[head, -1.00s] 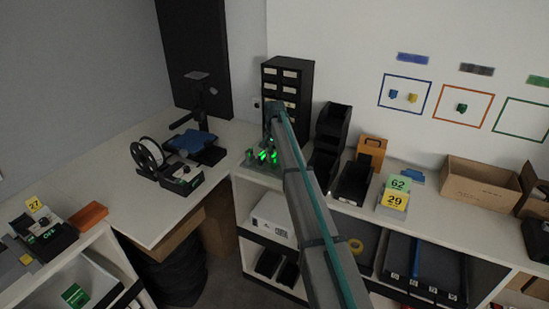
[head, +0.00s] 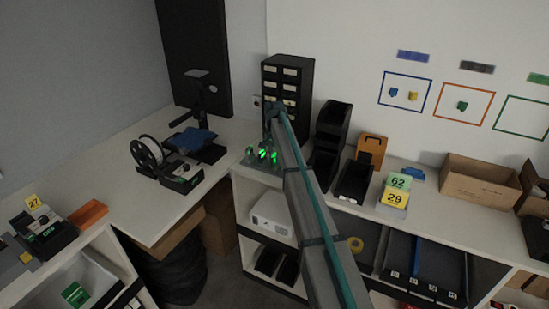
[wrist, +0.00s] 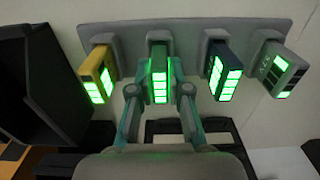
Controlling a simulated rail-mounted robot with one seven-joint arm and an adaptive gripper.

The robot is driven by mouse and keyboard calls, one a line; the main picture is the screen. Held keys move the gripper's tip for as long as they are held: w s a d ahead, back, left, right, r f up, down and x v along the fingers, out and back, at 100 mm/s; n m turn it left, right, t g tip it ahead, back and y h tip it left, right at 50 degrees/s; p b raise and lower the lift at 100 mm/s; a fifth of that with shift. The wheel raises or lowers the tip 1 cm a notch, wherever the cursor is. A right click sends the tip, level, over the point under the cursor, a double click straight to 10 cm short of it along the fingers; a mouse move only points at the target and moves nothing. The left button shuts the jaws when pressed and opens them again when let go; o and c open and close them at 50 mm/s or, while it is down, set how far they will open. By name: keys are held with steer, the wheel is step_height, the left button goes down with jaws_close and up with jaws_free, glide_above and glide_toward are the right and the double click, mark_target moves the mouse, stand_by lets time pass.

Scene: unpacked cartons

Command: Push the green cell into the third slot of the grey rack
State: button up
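The grey rack (wrist: 190,27) spans the top of the wrist view as a long plate with several holders in a row. The green cell (wrist: 160,72) sits at the holder second from the left in the picture, its lit green face towards me. My gripper (wrist: 162,75) has one finger on each side of this cell and appears closed on it. Whether the cell is fully seated I cannot tell. In the head view the rack (head: 250,162) shows as green lights beside my arm; my gripper is hidden there.

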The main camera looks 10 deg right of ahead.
steer(key=o, duration=0.4)
steer(key=shift+o, duration=0.2)
steer(key=shift+r, duration=0.15)
step_height(320, 180, up, 11)
steer(key=shift+n, duration=0.7)
steer(key=s+f, duration=0.4)
steer(key=f, duration=0.1)
steer(key=s+f, duration=0.4)
steer(key=shift+s+f, duration=0.35)
steer(key=shift+f, duration=0.05)
steer(key=s+f+n+g, duration=0.2)
steer(key=s+f, duration=1.2)
steer(key=s, duration=0.8)
steer(key=s+f+n+g+b, duration=0.1)
steer(key=s+f+n+g, duration=0.1)
steer(key=s+f, duration=1.2)
steer(key=s+f+n+g, duration=0.2)
steer(key=s+f, duration=1.2)
steer(key=s, duration=1.5)
steer(key=shift+s+f+g+b, duration=0.4)
